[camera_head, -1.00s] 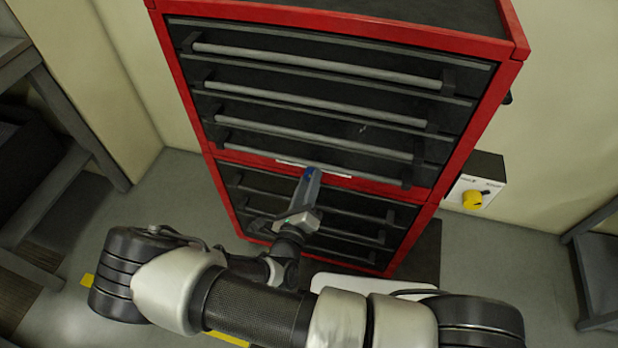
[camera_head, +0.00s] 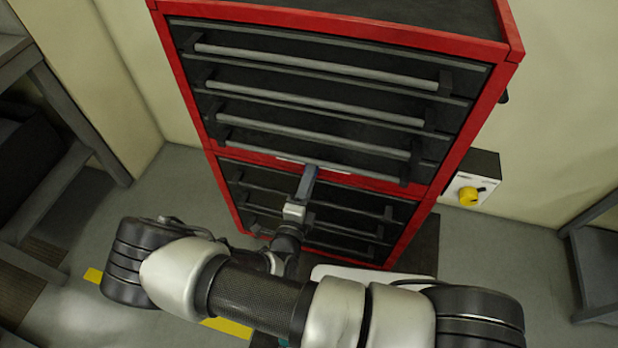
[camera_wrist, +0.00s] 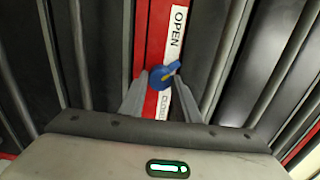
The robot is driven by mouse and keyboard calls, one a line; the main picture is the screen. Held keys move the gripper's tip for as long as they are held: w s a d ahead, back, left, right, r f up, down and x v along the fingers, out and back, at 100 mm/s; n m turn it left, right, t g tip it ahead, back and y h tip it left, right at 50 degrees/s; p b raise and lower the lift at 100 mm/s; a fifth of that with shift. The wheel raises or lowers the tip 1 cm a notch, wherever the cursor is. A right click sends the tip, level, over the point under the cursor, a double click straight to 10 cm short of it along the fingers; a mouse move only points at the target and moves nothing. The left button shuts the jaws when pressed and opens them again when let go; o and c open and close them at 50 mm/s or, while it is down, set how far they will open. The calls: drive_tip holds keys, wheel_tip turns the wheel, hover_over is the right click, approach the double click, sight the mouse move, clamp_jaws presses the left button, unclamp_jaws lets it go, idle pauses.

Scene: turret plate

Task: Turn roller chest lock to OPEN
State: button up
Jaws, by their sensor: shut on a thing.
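The roller chest (camera_head: 470,149) is red with dark drawers and grey bar handles. Its lock is a small blue knob (camera_wrist: 164,75) with a yellow mark, on the red band between drawers. A white label (camera_wrist: 178,30) beside it reads OPEN at the top and CLOSED lower down, partly covered. The yellow mark slants up and right; I cannot tell exactly which word it meets. My gripper (camera_wrist: 162,90) is shut on the knob, a finger on each side. It also shows in the head view (camera_head: 310,174), where it hides the knob.
A grey box with a yellow knob (camera_head: 469,196) is on the wall right of the chest. Bar handles (camera_head: 310,129) stick out above and below the lock. Dark shelving (camera_head: 60,110) stands at the left, a grey frame (camera_head: 600,245) at the right.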

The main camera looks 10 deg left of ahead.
idle(0.4)
drive_tip(key=o, duration=1)
drive_tip(key=shift+o, duration=0.2)
drive_tip(key=shift+s, duration=0.1)
drive_tip(key=s+a, duration=0.2)
drive_tip(key=s, duration=1.5)
drive_tip(key=shift+a, duration=0.25)
drive_tip(key=shift+r, duration=0.1)
